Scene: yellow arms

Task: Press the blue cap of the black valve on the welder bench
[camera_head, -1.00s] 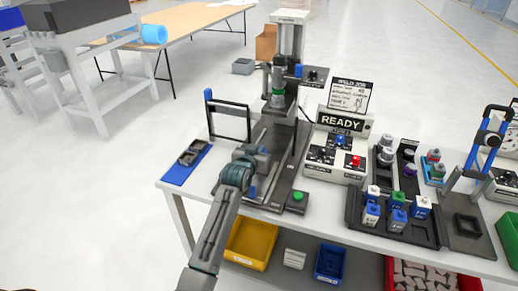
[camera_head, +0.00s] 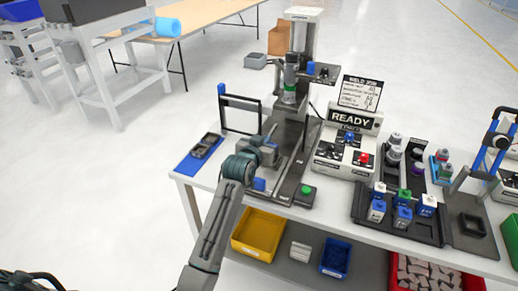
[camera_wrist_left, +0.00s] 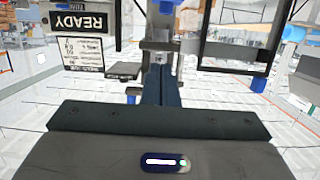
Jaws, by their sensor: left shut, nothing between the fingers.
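A blue cap (camera_head: 310,67) stands by a black bracket (camera_head: 325,73) on the right side of the welder (camera_head: 290,85). It looks like the valve's cap, but the valve body is too small to make out. In the left wrist view, which is upside down, a small blue piece (camera_wrist_left: 132,94) shows by the dark bracket (camera_wrist_left: 124,70). My left gripper (camera_head: 270,138) is shut and empty over the near part of the welder's base, apart from and nearer than that cap. Its closed fingers (camera_wrist_left: 161,82) point towards the welder column. My right gripper is not in view.
A black frame with a blue-topped post (camera_head: 221,90) stands left of the welder. The READY control box (camera_head: 346,150) stands right. A blue block (camera_head: 259,184) and a green button (camera_head: 306,190) are near the front. A blue tray (camera_head: 184,167) lies at the left edge.

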